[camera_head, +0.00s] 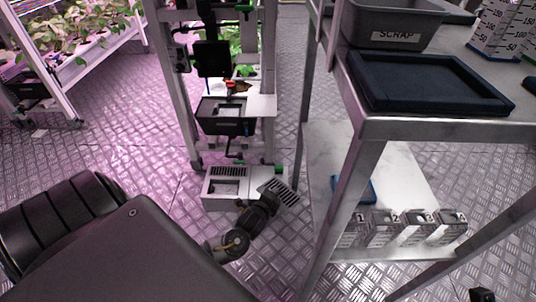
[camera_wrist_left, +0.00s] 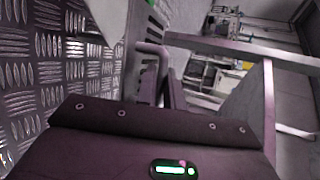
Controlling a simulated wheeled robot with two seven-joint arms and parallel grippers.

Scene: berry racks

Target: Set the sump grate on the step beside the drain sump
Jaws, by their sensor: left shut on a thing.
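The sump grate (camera_head: 283,192) is a small grey slotted plate. In the head view it is tilted, at the right front end of the pale step (camera_head: 227,204). The drain sump (camera_head: 224,188) shows as a rectangular opening in the step's left part, uncovered, with a row of slots behind it. My left gripper (camera_head: 270,198) is shut on the grate, right of the sump. Whether the grate touches the step cannot be told. In the left wrist view a dark slotted edge (camera_wrist_left: 146,78) shows beside the finger. A dark part at the head view's bottom right may be my right gripper (camera_head: 482,295).
A metal rack with a black bin (camera_head: 226,117) stands behind the step. At right, a steel table (camera_head: 420,128) holds a SCRAP bin (camera_head: 394,22) and a dark tray (camera_head: 430,82); its leg stands close to the gripper. Several numbered holders (camera_head: 382,229) sit on its lower shelf.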

